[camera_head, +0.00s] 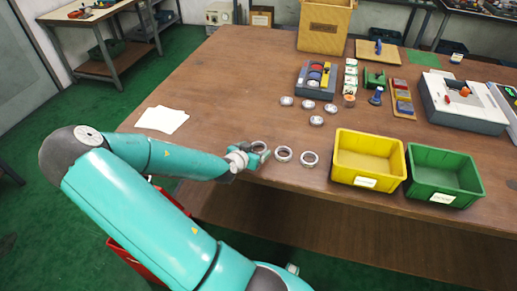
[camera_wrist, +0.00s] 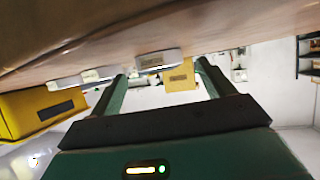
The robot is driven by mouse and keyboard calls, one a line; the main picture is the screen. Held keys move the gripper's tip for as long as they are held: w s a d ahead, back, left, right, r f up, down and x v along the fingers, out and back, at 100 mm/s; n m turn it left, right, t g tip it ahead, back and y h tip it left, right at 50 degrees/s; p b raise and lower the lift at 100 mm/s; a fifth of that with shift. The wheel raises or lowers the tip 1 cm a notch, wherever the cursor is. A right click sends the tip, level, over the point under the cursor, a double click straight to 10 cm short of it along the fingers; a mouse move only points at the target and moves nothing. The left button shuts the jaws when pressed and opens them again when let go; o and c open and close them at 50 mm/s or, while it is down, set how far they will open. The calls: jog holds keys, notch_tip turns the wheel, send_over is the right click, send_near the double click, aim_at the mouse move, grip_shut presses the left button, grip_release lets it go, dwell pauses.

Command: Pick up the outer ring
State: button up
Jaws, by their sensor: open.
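Three larger silver rings lie in a row near the table's front edge, and I take these as the outer rings. The leftmost ring (camera_head: 260,146) is right by my gripper (camera_head: 256,160); the middle ring (camera_head: 284,154) and right ring (camera_head: 310,158) lie to its right. In the wrist view, my gripper (camera_wrist: 161,70) is open, its two green fingers apart. A ring (camera_wrist: 158,60) shows edge-on beyond and between the fingertips, against the tilted tabletop. I cannot tell any contact. More ring edges (camera_wrist: 85,78) show to its left.
Several smaller rings (camera_head: 316,120) lie farther back. A yellow bin (camera_head: 335,160) and green bin (camera_head: 412,175) stand right of the ring row. White papers (camera_head: 162,119) lie at left. A tan box (camera_head: 325,28) stands at the back. The table's left middle is clear.

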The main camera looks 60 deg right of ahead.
aim_at(258, 148)
jog(key=shift+x, duration=1.2)
jog(key=c, duration=1.1)
jog(key=shift+r, duration=0.15)
